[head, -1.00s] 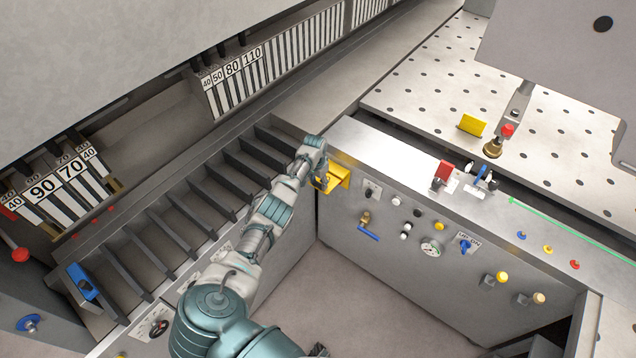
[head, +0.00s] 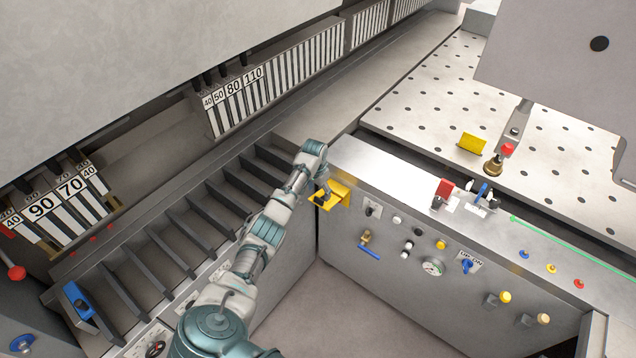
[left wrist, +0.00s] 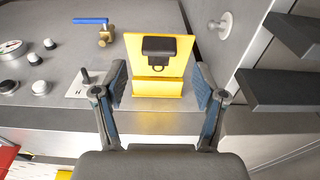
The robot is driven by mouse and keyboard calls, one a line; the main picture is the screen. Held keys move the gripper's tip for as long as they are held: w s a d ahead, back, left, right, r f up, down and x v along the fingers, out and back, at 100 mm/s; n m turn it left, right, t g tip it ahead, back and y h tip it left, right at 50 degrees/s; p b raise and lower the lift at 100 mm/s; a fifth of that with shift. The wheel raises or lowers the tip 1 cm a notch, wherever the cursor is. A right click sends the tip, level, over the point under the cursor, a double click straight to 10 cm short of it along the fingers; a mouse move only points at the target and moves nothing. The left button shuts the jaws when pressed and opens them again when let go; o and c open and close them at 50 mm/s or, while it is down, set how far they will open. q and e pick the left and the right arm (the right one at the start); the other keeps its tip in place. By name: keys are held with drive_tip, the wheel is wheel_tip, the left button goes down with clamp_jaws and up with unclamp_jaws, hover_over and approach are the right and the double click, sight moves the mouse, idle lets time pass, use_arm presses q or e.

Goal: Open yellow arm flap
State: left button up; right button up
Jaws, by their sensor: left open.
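The yellow arm flap (head: 341,190) is at the left end of the grey control panel's front face. In the left wrist view the yellow flap (left wrist: 172,88) shows a bent plate with a black block and a small ring on it. My left gripper (head: 323,197) is at the flap in the head view. In the left wrist view my left gripper (left wrist: 158,82) is open, with one finger on each side of the flap. I cannot tell whether either finger touches it. My right gripper is not in view.
The control panel (head: 430,225) carries buttons, a gauge (head: 433,266) and a blue-handled valve (head: 369,251) to the right of the flap. Dark slotted ribs (head: 205,210) lie to the left. A perforated table (head: 440,90) stands behind. Open floor (head: 340,310) lies in front.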

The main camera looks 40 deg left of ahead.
use_arm(q)
drive_tip(key=r, duration=0.6)
drive_tip(key=shift+s+a, duration=0.1)
drive_tip(key=shift+s, duration=0.15)
drive_tip(key=shift+f, duration=0.1)
